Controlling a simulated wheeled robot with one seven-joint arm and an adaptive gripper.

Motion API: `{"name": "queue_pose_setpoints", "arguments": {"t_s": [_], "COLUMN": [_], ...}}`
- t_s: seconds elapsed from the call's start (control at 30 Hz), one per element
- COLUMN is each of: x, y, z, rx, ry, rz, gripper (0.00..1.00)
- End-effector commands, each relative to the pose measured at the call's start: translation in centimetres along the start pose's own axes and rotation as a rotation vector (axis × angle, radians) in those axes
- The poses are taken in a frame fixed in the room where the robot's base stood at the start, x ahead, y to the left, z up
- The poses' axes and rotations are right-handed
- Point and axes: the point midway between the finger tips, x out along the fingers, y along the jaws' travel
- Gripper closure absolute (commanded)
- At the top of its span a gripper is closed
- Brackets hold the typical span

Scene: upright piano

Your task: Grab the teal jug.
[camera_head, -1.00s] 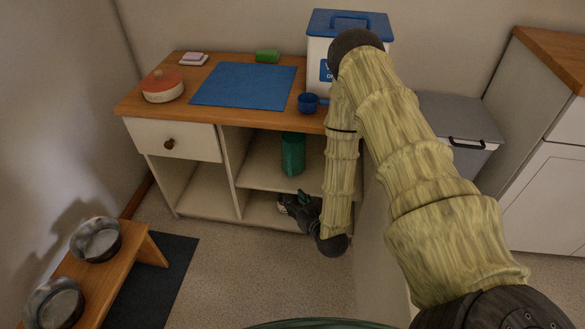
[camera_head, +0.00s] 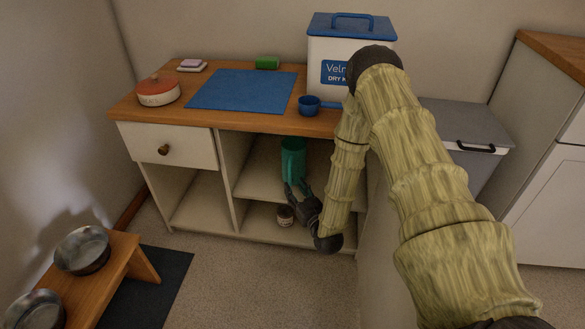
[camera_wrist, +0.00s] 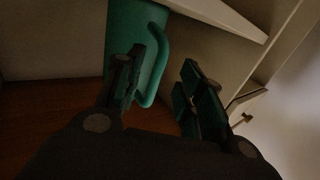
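The teal jug (camera_head: 292,158) stands upright in the open shelf section of the cabinet, under the wooden top. In the wrist view the jug (camera_wrist: 124,35) is close, with its handle (camera_wrist: 160,72) facing me. My gripper (camera_head: 295,188) is at the lower front of the jug in the head view. In the wrist view my gripper (camera_wrist: 160,82) is open, its two fingers spread, with the handle showing in the gap between them. The left finger overlaps the jug's body; I cannot tell whether it touches.
The shelf edge (camera_wrist: 225,16) crosses the top of the wrist view. A blue cup (camera_head: 309,105), blue mat (camera_head: 242,89), lidded pot (camera_head: 158,91) and white bin (camera_head: 322,55) stand on the top.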

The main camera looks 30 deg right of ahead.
Motion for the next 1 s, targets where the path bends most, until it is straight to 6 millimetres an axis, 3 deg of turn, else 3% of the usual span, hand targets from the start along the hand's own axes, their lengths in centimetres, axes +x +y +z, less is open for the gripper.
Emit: {"name": "queue_pose_setpoints", "arguments": {"t_s": [0.43,0.77,1.0], "x": [4.7,5.3,5.3], "y": [0.0,0.0,0.0], "z": [-0.1,-0.2,-0.2], "rx": [0.000,0.001,0.001], "ry": [0.002,0.000,0.000], "rz": [0.000,0.000,0.000], "gripper": [0.62,0.62,1.00]}}
